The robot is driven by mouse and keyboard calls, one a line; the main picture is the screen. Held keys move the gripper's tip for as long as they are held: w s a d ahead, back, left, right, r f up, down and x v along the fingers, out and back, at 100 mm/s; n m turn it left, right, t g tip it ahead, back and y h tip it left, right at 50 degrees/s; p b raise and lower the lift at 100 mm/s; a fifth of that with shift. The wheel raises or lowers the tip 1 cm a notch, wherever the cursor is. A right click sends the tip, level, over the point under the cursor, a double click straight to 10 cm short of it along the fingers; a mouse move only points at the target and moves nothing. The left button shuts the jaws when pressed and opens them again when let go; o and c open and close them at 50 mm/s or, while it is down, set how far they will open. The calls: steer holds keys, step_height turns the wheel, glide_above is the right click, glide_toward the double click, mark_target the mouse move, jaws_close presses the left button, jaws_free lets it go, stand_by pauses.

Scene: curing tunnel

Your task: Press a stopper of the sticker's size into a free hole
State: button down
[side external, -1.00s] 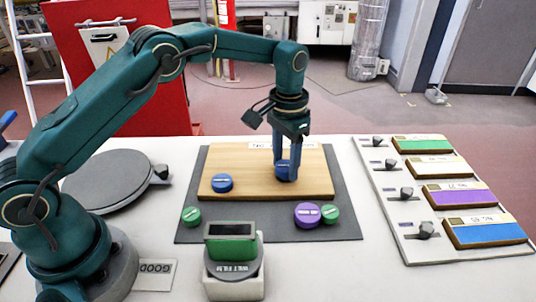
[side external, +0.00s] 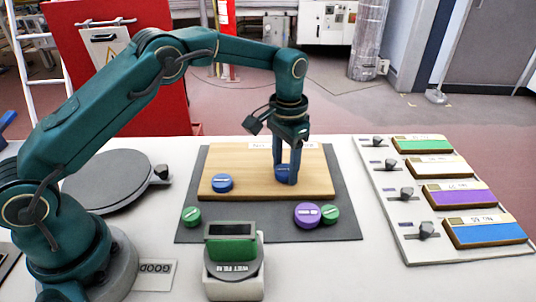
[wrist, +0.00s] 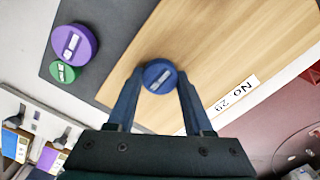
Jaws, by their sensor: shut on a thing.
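My gripper (side external: 285,180) points down over the right part of the wooden board (side external: 250,160). It is shut on a blue stopper (wrist: 160,76), which sits between the fingertips in the wrist view. The held stopper is at or just above the board; I cannot tell whether it is in a hole. Another blue stopper (side external: 222,182) is on the board's left part. A white sticker (wrist: 234,93) with printed writing, seemingly "No 29", lies along the board's far edge. No open hole shows clearly.
A purple stopper (side external: 307,215) and two green stoppers (side external: 191,216) (side external: 329,214) lie on the dark mat (side external: 347,210). A small device with a screen (side external: 232,240) stands in front. Coloured blocks (side external: 460,195) line a panel at right. A round grey plate (side external: 115,180) is at left.

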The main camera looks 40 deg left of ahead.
steer(key=shift+f, duration=0.1)
steer(key=shift+c, duration=1.1)
jaws_free()
steer(key=shift+o, duration=1.1)
steer(key=shift+r, duration=3.55)
